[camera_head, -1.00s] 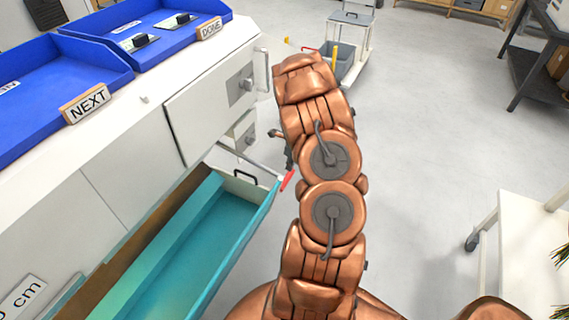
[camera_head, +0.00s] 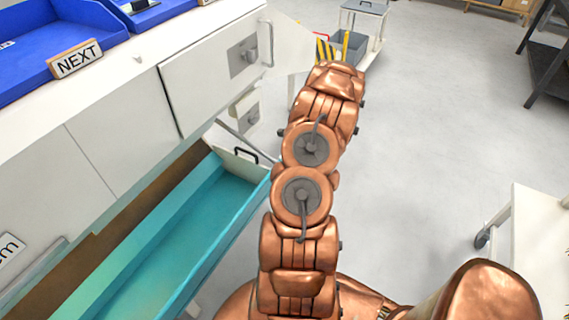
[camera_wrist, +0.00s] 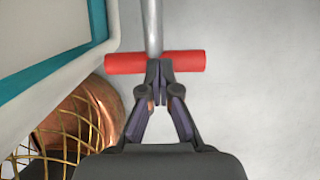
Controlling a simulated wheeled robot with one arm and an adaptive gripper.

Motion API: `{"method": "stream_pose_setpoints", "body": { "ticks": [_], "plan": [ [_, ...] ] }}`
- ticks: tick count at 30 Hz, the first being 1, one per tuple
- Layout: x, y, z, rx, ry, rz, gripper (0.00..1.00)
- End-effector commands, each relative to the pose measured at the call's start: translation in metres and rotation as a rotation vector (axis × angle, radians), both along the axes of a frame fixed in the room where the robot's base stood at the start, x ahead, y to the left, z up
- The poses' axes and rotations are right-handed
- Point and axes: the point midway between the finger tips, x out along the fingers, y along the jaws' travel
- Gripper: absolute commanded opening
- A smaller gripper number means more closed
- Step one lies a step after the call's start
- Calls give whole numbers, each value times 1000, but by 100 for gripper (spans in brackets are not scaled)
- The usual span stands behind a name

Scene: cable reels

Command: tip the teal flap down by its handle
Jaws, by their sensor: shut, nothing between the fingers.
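The teal flap (camera_head: 258,196) hangs tipped out from the white cabinet front in the head view, with a teal bin interior behind it. Its teal edge (camera_wrist: 98,20) shows at the upper left of the wrist view. The handle, a red crossbar (camera_wrist: 187,62) on a grey rod, lies across the wrist view; my arm hides it in the head view. My gripper (camera_wrist: 160,72) is shut and empty, its fingertips overlapping the middle of the red bar. Whether they touch it I cannot tell. My gripper is hidden in the head view.
A white cabinet door (camera_head: 222,75) stands above the flap. Blue trays (camera_head: 25,60) and a NEXT sign (camera_head: 75,58) are on the cabinet top. A cleaning cart (camera_head: 355,45) stands beyond my arm. A white trolley (camera_head: 525,230) is at right; the floor between is clear.

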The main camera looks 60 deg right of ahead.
Motion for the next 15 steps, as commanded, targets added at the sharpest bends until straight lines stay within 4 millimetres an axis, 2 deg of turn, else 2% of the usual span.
{"method": "stream_pose_setpoints", "body": {
  "ticks": [1,15],
  "plan": [
    [0,-1,-12,3,-15,-6,0],
    [11,-7,-60,7,-149,-22,0]
  ]
}}
